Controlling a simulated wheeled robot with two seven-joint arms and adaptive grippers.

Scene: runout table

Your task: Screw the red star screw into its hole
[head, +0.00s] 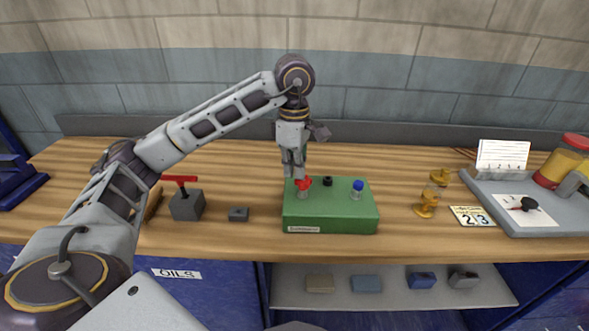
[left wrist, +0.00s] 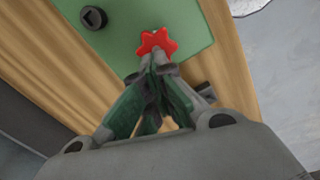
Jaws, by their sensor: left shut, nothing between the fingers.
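The red star screw (head: 303,183) stands upright at the left end of the green block (head: 330,214), its grey shank showing below the red head. My left gripper (head: 294,170) points down just above and behind the star head, with its fingers shut and empty. In the left wrist view the fingertips (left wrist: 157,62) are close to the red star head (left wrist: 157,41); I cannot tell whether they touch it. The hole under the screw is hidden. My right gripper is not in view.
On the green block are a black socket-like piece (head: 327,181) and a blue-headed screw (head: 357,189). A grey box with a red handle (head: 186,203) and a small grey block (head: 238,214) stand left. Brass pieces (head: 427,204) and a grey tray (head: 508,222) are right.

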